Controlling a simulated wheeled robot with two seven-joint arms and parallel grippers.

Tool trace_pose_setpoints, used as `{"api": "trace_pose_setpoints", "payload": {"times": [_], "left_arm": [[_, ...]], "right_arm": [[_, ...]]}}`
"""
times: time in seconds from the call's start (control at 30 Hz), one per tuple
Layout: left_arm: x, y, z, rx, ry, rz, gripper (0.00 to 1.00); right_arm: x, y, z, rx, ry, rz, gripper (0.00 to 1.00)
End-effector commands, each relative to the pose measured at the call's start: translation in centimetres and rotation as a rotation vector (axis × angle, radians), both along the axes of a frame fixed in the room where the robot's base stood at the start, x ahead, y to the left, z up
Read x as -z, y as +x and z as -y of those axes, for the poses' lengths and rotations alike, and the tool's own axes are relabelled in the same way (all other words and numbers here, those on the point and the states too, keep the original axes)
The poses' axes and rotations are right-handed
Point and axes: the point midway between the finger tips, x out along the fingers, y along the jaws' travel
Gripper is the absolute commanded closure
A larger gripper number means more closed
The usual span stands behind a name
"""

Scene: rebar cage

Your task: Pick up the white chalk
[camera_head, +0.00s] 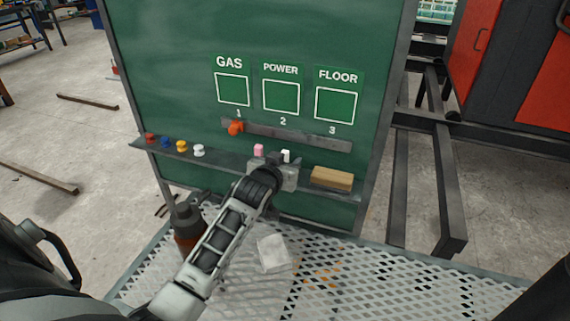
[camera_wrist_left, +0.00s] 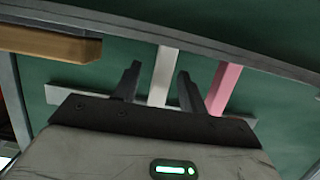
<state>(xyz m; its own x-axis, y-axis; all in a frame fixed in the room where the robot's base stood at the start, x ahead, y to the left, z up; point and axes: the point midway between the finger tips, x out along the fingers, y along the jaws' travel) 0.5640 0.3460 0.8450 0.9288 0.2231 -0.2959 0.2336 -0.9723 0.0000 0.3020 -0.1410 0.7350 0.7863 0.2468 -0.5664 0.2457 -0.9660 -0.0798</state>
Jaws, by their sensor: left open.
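The white chalk (camera_head: 286,155) stands at the shelf of the green board, just right of the pink chalk (camera_head: 258,150). My left gripper (camera_head: 279,158) is at the shelf by the white chalk, its fingers small in the head view. In the left wrist view the open fingers (camera_wrist_left: 157,82) lie either side of the white chalk (camera_wrist_left: 162,72). Gaps show on both sides of it. The pink chalk (camera_wrist_left: 223,86) is outside the right finger there. My right gripper is not in view.
A wooden block (camera_head: 332,178) lies on the shelf (camera_head: 225,161) to the right; it also shows in the wrist view (camera_wrist_left: 45,43). Red, blue, yellow and white small pieces (camera_head: 181,147) sit at the left. A bottle (camera_head: 188,228) stands on the mesh platform (camera_head: 380,275).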

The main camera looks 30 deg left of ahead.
Motion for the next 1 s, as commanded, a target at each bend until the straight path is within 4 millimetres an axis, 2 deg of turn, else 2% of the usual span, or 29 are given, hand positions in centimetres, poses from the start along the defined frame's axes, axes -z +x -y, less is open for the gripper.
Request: {"api": "trace_pose_setpoints", "payload": {"times": [0.13,0.2,0.3,0.73,0.93,1.0], "left_arm": [[0.0,0.0,0.0,0.000,0.000,0.000,0.58],[0.0,0.0,0.0,0.000,0.000,0.000,0.78],[0.0,0.0,0.0,0.000,0.000,0.000,1.00],[-0.6,0.0,0.0,0.000,0.000,0.002,1.00],[-3.2,0.0,0.0,0.000,0.002,0.007,1.00],[-4.2,-0.7,0.2,0.001,0.000,0.004,1.00]], "right_arm": [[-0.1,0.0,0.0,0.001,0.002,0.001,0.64],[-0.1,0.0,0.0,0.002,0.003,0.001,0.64],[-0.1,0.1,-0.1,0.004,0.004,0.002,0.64],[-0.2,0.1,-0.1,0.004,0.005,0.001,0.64],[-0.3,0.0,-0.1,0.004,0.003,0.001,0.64],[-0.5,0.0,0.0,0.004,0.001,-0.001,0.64]]}}
